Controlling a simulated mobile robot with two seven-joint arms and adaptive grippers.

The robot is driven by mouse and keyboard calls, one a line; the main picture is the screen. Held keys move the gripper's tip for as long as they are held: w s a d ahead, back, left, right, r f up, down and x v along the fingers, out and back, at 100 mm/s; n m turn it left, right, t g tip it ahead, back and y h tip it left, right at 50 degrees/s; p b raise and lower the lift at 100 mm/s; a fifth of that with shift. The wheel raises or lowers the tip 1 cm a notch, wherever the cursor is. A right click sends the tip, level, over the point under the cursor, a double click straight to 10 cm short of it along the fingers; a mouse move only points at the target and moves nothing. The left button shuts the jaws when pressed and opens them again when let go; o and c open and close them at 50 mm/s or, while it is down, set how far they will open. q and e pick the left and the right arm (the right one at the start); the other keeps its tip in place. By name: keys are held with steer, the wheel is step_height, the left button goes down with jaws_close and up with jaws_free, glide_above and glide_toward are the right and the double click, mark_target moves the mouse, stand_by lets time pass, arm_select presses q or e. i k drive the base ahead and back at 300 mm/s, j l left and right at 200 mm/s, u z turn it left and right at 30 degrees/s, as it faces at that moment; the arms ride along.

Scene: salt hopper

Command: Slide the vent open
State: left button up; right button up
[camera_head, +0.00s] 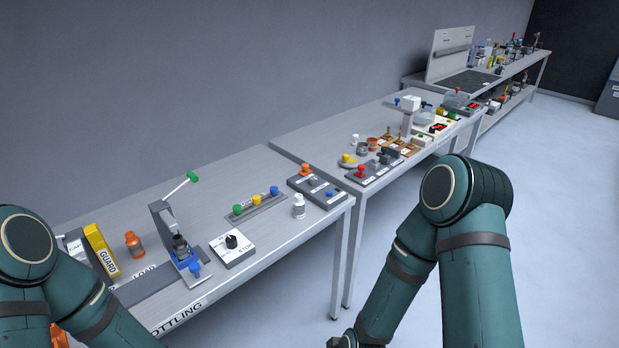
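I cannot make out a vent for certain among the small fixtures on the benches. The nearest bench (130,206) carries a lever stand with a green-tipped handle (180,185) and a blue base. Beside it is a white panel with a black knob (231,241). A grey rail with green, yellow and blue knobs (256,206) lies behind. My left arm comes in at the lower left and my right arm at the lower right, both bent downward. The fingers of both grippers are outside the picture. Only a dark piece near my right wrist shows at the bottom edge.
A yellow GUARD block (101,249), an orange bottle (134,244) and a white bottle (299,206) stand on the near bench. A grey control box (317,191) sits at its right end. More crowded benches run toward the back right. Open floor (560,220) lies right of them.

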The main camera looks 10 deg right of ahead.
mark_target(306, 172)
steer(key=i+l+u, duration=0.1)
steer(key=u, duration=0.25)
steer(key=l+u, duration=0.4)
steer(key=i+l+u, duration=0.1)
steer(key=u, duration=0.25)
steer(key=l+u, duration=0.35)
steer(key=l, duration=0.65)
